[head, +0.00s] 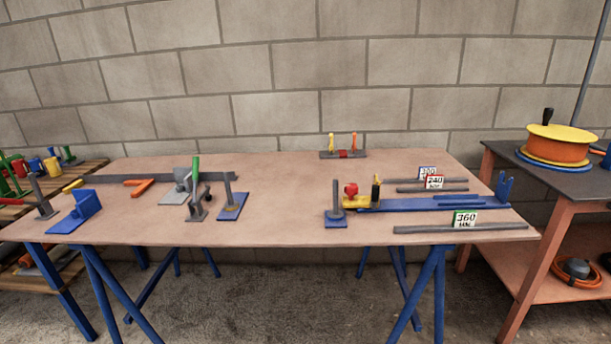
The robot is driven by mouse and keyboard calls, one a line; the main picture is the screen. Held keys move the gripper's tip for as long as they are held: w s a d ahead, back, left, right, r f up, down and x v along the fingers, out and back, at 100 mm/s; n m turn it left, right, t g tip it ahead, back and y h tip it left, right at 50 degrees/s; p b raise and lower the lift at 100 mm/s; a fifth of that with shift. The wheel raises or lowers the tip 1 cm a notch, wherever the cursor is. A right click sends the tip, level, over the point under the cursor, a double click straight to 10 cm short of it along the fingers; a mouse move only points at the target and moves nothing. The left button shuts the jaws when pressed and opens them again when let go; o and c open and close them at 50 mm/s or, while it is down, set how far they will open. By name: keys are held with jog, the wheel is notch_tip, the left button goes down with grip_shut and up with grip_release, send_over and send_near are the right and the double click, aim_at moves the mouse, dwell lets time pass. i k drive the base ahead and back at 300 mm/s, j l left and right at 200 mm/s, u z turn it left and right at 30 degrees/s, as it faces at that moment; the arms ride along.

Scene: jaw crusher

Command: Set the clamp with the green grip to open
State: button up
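The clamp with the green grip (196,170) stands on the left half of the table, in front of a long dark bar. Its green grip points straight up, and its grey metal body (197,208) sits below it beside a blue plate with a post. From this distance I cannot tell whether the clamp is open or closed. My gripper is not in view, so what it holds or how it stands cannot be seen.
The table (280,200) has blue trestle legs (105,290) and a clear middle. A blue fixture (420,203) with grey rods lies at right. An orange-handled piece (139,185) lies left of the clamp. A cable reel (558,145) stands on the right bench. Floor in front is free.

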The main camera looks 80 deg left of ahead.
aim_at(196, 162)
jog(key=u, duration=3.4)
